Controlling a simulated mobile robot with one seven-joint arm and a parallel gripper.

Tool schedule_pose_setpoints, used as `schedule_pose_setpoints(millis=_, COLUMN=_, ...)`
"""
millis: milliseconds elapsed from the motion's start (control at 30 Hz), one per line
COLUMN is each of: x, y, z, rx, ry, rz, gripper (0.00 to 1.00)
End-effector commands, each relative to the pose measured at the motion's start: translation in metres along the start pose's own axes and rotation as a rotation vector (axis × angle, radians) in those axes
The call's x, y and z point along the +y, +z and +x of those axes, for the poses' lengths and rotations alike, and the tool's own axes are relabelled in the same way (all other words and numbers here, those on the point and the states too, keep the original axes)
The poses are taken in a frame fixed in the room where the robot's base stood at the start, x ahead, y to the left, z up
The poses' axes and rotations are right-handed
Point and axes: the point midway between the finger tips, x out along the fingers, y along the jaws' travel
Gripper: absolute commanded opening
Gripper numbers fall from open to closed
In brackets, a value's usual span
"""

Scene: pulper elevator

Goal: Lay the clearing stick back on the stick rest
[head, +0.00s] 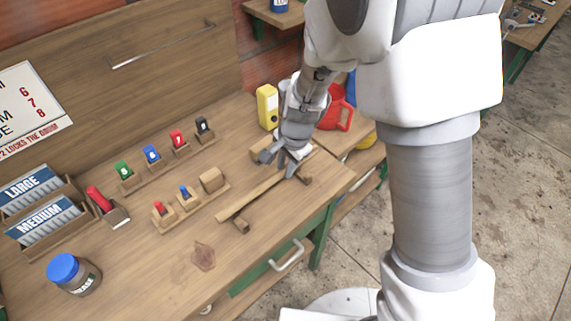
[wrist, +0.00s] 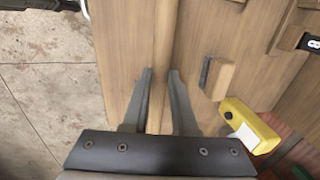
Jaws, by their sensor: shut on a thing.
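The clearing stick (head: 249,196) is a long, pale wooden bar lying level near the bench's right front edge. In the wrist view the stick (wrist: 166,35) runs up between my fingers. My gripper (head: 286,168) is shut on it near its far right end; the fingers also show in the wrist view (wrist: 161,75). The stick rest shows as two small dark wooden supports, a near one (head: 240,225) and a far one (head: 303,178). The stick passes over or right beside both. I cannot tell whether it bears on them. My gripper hides part of the stick's far end.
A yellow box (head: 267,107) and a red jug (head: 338,108) stand behind my gripper. A wooden block (wrist: 217,79) lies close right of my fingers. Racks of coloured pieces (head: 152,154) stand left of the stick. A blue-lidded jar (head: 72,275) is at the near left.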

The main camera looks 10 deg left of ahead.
Motion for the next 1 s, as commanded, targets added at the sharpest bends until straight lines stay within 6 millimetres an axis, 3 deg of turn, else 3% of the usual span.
schedule_pose_setpoints(millis=600, x=0.011, y=0.000, z=0.052, rx=-0.001, ry=0.001, rz=0.001, gripper=0.00)
schedule_pose_setpoints(millis=1000, x=0.012, y=0.000, z=0.060, rx=0.000, ry=0.000, rz=0.000, gripper=0.00)
